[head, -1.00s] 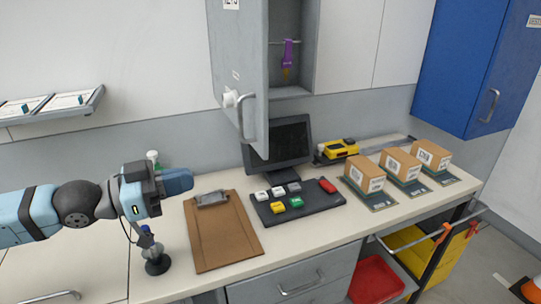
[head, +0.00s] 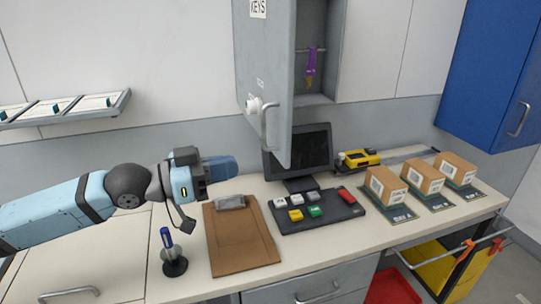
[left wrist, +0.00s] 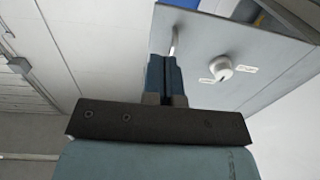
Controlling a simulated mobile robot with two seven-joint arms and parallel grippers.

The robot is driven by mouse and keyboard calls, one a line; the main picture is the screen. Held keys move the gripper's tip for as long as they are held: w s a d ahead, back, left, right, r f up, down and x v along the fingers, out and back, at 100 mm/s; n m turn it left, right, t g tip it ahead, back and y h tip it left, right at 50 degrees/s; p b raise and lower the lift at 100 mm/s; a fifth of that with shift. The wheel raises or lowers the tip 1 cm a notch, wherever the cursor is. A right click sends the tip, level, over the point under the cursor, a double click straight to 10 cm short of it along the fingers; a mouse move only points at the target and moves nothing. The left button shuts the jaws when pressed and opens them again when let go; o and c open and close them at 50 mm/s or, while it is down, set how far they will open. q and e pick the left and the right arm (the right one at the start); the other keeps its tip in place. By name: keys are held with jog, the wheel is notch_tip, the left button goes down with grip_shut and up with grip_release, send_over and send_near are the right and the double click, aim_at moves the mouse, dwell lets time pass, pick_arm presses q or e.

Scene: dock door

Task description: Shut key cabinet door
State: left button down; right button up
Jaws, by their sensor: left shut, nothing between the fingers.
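The grey key cabinet door (head: 267,75) stands open at the upper middle of the head view, swung out toward me. It carries a "KEYS" label, a white knob (head: 254,104) and a bar handle (head: 268,128). Inside the cabinet (head: 318,50) a purple key tag (head: 311,62) hangs from a rail. My left gripper (head: 228,168) is shut and empty, lower left of the door and above the desk. In the left wrist view its shut fingers (left wrist: 166,78) point toward the door (left wrist: 265,50), with the knob (left wrist: 221,67) to their right. Contact cannot be told. My right gripper is out of view.
Below are a clipboard (head: 240,240), a pen in a stand (head: 172,256), a monitor (head: 297,152) and a button pad (head: 318,212). Several boxes stand at the right. A blue cabinet (head: 485,70) hangs at the upper right. A tray shelf (head: 65,108) is at the left.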

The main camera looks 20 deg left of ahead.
aim_at(283, 156)
pick_arm(q)
jog(key=p+x, duration=0.1)
jog(key=x, duration=0.7)
jog(key=shift+w+d+p, duration=0.25)
jog(key=shift+p, duration=0.15)
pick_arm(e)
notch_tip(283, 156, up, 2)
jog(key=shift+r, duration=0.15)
